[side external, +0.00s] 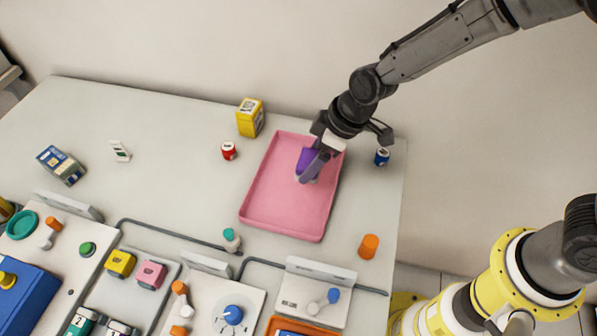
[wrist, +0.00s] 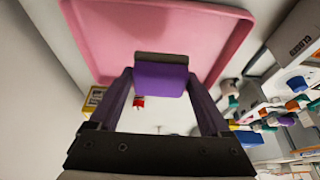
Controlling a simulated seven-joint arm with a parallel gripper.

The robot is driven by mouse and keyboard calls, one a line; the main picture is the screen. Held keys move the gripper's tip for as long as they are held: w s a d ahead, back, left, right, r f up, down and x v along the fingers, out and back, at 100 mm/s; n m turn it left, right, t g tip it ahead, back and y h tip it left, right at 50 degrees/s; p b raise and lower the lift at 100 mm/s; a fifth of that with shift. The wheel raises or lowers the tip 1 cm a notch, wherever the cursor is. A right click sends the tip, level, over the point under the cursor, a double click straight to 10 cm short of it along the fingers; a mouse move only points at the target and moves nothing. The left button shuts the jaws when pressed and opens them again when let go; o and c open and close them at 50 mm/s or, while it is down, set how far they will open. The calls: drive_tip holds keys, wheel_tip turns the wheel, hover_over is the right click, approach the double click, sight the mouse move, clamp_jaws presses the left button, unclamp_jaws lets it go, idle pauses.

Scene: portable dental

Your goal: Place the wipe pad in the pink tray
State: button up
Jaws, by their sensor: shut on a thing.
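The pink tray (side external: 274,205) lies on the white table near its right end. My gripper (side external: 309,172) is over the upper right part of the tray, pointing down. It is shut on a purple pad (side external: 306,158), which I take to be the wipe pad. In the wrist view the pad (wrist: 161,78) sits between the two fingertips (wrist: 160,74), with a dark edge along its top. The tray (wrist: 205,32) fills the upper part of that view behind the pad. I cannot tell whether the pad touches the tray floor.
A yellow box (side external: 250,118) and a red container (side external: 229,151) stand left of the tray. A blue container (side external: 382,157) and an orange cylinder (side external: 369,246) stand to its right. A teal-capped bottle (side external: 231,238) is near its lower left corner. Panels with knobs fill the front.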

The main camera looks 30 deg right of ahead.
sight(312, 156)
drive_tip(key=f, duration=0.1)
drive_tip(key=w+a+f, duration=0.1)
drive_tip(key=w+f, duration=0.1)
drive_tip(key=shift+w+a+f, duration=0.15)
drive_tip(key=shift+w+a, duration=0.05)
drive_tip(key=shift+a, duration=0.05)
drive_tip(key=shift+w+a+f, duration=0.1)
drive_tip(key=shift+w+f, duration=0.05)
drive_tip(key=shift+f, duration=1.55)
drive_tip(key=shift+f, duration=0.1)
drive_tip(key=o, duration=1.2)
drive_tip(key=shift+c, duration=0.2)
drive_tip(key=shift+r, duration=0.25)
drive_tip(key=v, duration=1.1)
drive_tip(key=shift+r, duration=0.3)
drive_tip(key=shift+d+r, duration=0.1)
drive_tip(key=shift+d, duration=0.1)
